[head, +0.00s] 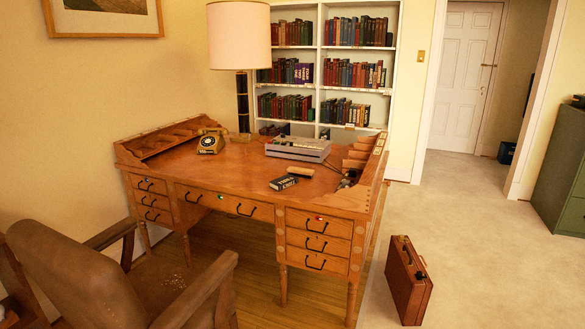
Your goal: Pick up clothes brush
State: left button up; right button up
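A small light-wood block-like object (300,171), which looks like the clothes brush, lies on the wooden desk (235,180) toward its right side. It is just behind a dark box or book with white lettering (283,183). It is small in the view, and I cannot make out any bristles. Neither of my grippers shows in the head view.
A grey typewriter-like machine (298,148), a telephone (211,141) and a tall lamp (241,75) stand on the desk. A brown armchair (90,275) blocks the desk's front left. A brown case (408,282) stands on the floor at right, with open carpet beyond.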

aim_at(305, 173)
jog(key=i+l+u, duration=0.3)
jog(key=i, duration=0.25)
jog(key=i+l+u, duration=0.3)
jog(key=i, duration=0.25)
jog(key=i+l+u, duration=0.35)
jog(key=i, duration=0.15)
